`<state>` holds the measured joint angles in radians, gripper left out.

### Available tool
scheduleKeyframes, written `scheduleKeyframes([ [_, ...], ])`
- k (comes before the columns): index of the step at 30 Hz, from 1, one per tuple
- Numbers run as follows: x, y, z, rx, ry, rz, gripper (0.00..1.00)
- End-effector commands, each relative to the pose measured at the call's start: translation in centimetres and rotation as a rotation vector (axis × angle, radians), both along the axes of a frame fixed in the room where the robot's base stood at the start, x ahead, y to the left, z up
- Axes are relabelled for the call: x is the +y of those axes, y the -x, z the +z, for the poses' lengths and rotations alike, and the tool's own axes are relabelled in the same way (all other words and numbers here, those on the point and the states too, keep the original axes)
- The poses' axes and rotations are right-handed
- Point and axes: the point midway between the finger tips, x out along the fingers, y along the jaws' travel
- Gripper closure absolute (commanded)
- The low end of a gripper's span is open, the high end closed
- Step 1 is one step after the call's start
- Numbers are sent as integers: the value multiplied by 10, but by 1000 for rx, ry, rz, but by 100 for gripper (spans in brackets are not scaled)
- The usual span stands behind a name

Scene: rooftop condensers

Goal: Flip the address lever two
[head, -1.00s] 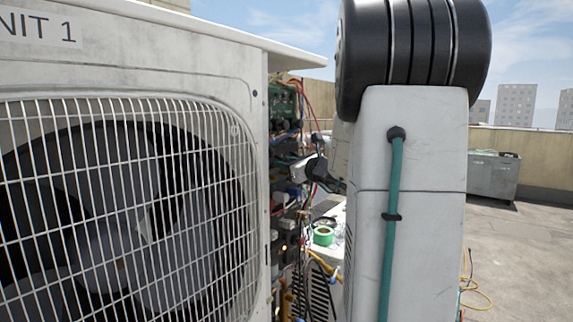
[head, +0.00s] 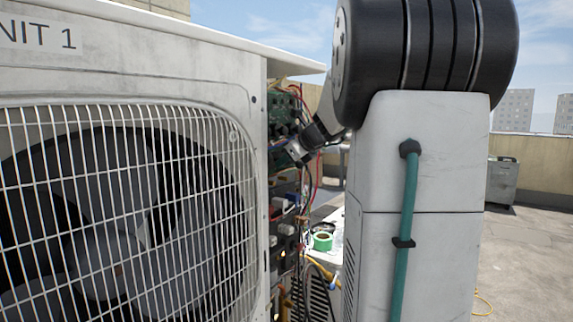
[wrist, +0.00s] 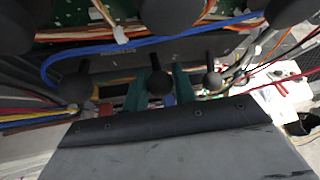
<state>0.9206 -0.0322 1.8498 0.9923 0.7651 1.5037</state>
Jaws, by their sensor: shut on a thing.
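Three black round-knobbed levers stand in a row in the wrist view: a left lever (wrist: 76,88), a middle lever (wrist: 158,82) and a right lever (wrist: 212,82). My gripper (wrist: 159,86) has its teal fingers on either side of the middle lever and is shut on it. I see no number on the levers, so I cannot tell from marks which is two. In the head view my gripper (head: 294,151) reaches into the open side of the condenser unit (head: 210,62), and the levers are too small to make out there.
Blue wires (wrist: 150,43) and a green board (head: 282,108) lie close above the gripper. Bundled wires (wrist: 40,115) run at the left. Large dark round shapes crowd the top of the wrist view. A green tape roll (head: 322,241) sits on a white surface beyond the unit.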

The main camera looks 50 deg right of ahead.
Motion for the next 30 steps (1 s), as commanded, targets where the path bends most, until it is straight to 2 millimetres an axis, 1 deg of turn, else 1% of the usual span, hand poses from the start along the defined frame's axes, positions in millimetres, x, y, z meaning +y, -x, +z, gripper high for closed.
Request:
scheduleKeyframes([
  [1,0,-2,4,32,8,1,96],
  [6,0,-3,10,147,16,0,96],
  [13,0,-5,14,250,22,-1,96],
  [20,0,-5,15,293,24,-1,96],
  [30,0,-5,16,297,24,-1,96],
])
